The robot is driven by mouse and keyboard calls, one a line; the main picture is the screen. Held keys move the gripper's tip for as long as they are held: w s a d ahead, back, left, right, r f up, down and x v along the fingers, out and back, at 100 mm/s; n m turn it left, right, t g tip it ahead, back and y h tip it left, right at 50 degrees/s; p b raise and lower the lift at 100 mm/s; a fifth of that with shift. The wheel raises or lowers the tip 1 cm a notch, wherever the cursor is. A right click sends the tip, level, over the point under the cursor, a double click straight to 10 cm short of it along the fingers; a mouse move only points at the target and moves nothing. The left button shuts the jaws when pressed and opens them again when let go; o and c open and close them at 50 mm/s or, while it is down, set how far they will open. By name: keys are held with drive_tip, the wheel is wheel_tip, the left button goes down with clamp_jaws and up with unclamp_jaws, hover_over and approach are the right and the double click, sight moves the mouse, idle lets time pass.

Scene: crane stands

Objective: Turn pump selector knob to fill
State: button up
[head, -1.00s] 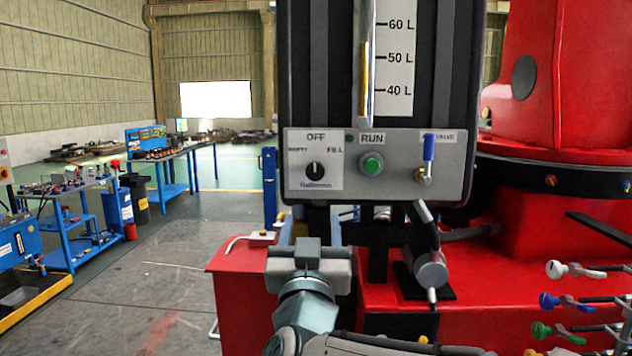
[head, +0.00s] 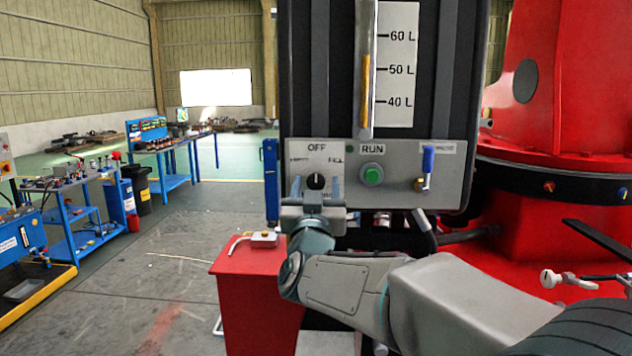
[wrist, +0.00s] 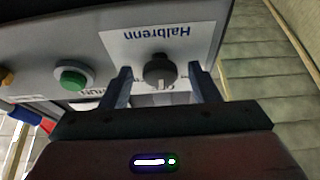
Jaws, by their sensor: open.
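The pump selector knob (head: 316,181) is a small black dial on the grey control panel (head: 405,190), on a white label with OFF above it and FILL at its upper right. Its white mark points up toward OFF in the head view. My gripper (head: 316,188) is in front of the knob with its jaws apart. In the wrist view the knob (wrist: 159,70) shows between the two fingertips of my gripper (wrist: 160,78). The fingers stand to either side of it, and I see a gap on both sides. The lower part of the label is hidden by my gripper in the head view.
Right of the knob are the green RUN button (head: 372,175) and a blue-handled valve lever (head: 428,162). A level gauge (head: 366,80) is above. A red box (head: 258,285) stands below the panel. Blue workbenches (head: 170,160) are far to the left.

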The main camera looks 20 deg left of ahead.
drive_tip(key=c, duration=1)
drive_tip(key=shift+o, duration=0.2)
drive_tip(key=shift+f+m+b, duration=0.1)
drive_tip(key=shift+m+b, duration=0.3)
drive_tip(key=shift+b, duration=0.2)
drive_tip(key=shift+m+h+b, duration=0.35)
drive_tip(key=shift+m+h, duration=0.05)
drive_tip(key=m+h+b, duration=0.1)
drive_tip(key=m+b, duration=0.1)
drive_tip(key=m, duration=0.1)
drive_tip(key=shift+a+f, duration=0.1)
drive_tip(key=m+h, duration=0.1)
drive_tip(key=m, duration=0.1)
drive_tip(key=m+h+b, duration=0.1)
drive_tip(key=m+h, duration=0.1)
drive_tip(key=m, duration=0.1)
drive_tip(key=m+h+b, duration=0.1)
drive_tip(key=m, duration=0.1)
drive_tip(key=shift+a+r+m+g, duration=0.1)
drive_tip(key=shift+r+m+g, duration=0.15)
drive_tip(key=shift+m+g, duration=0.15)
